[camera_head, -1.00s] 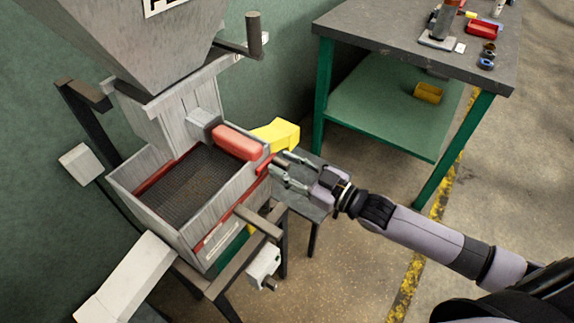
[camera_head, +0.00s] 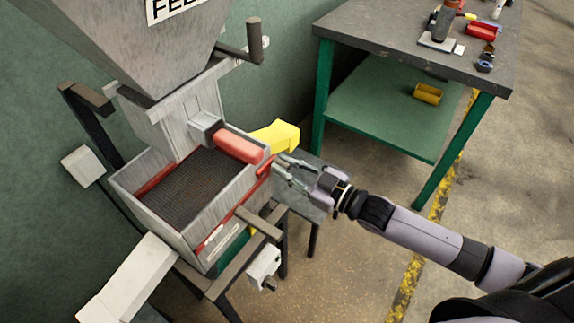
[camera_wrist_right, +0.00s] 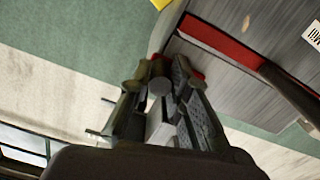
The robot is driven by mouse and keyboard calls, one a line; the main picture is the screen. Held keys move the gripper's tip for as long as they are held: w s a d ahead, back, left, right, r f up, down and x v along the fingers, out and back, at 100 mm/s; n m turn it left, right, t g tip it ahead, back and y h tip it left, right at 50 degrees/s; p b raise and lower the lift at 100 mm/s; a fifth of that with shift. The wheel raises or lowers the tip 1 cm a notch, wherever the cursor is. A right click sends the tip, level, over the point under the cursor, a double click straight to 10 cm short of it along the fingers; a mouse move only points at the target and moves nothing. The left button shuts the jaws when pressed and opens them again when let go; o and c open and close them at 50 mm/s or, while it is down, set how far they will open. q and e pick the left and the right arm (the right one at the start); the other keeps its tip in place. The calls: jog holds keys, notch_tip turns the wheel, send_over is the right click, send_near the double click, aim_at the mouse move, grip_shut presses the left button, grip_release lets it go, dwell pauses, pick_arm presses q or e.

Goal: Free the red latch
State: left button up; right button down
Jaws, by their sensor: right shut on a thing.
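The red latch (camera_head: 264,168) is a small red piece on the right outer side of the grey box with the mesh screen (camera_head: 190,190). My right gripper (camera_head: 275,163) is at that side, with its fingertips against the red piece and shut on it. In the right wrist view the dark fingers (camera_wrist_right: 160,85) are close together around a grey round-ended part. A bit of red (camera_wrist_right: 197,75) shows beside the fingertips; they hide most of the latch. My left gripper is not in view.
A larger red block (camera_head: 238,146) sits on the box's back right edge, beside a yellow piece (camera_head: 276,136). The grey hopper (camera_head: 140,45) hangs above. A green-legged workbench (camera_head: 400,50) with tools stands behind at the right. A pale chute (camera_head: 130,278) slopes down front left.

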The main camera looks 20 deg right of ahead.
jog(key=c, duration=1.5)
grip_release()
jog(key=shift+s+d, duration=0.1)
jog(key=v, duration=1.1)
jog(key=shift+s+d, duration=0.25)
jog(key=shift+s, duration=0.05)
